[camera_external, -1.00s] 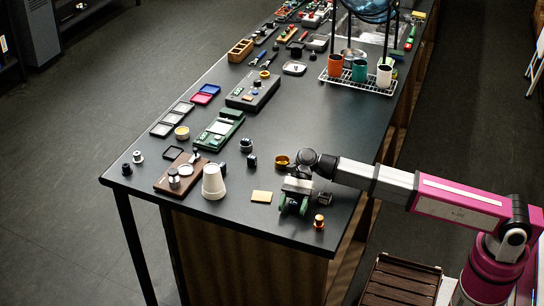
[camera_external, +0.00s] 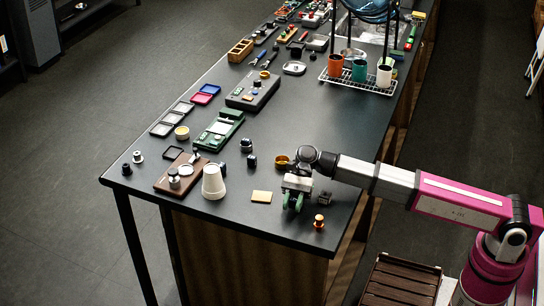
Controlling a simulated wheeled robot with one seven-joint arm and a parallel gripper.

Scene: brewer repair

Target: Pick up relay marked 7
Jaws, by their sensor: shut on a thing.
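My gripper (camera_external: 293,206) points down at the near right end of the dark bench, with its green fingertips close together. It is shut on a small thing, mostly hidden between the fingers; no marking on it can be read. A small dark block (camera_external: 325,198) lies just right of my gripper. Another small dark block (camera_external: 252,161) lies further left. At this size I cannot read a 7 on any of them.
An orange-brass knob-like piece (camera_external: 319,222) stands near the bench's front edge, right of my gripper. A small brass dish (camera_external: 282,160) is behind. The bench middle (camera_external: 320,115) is clear.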

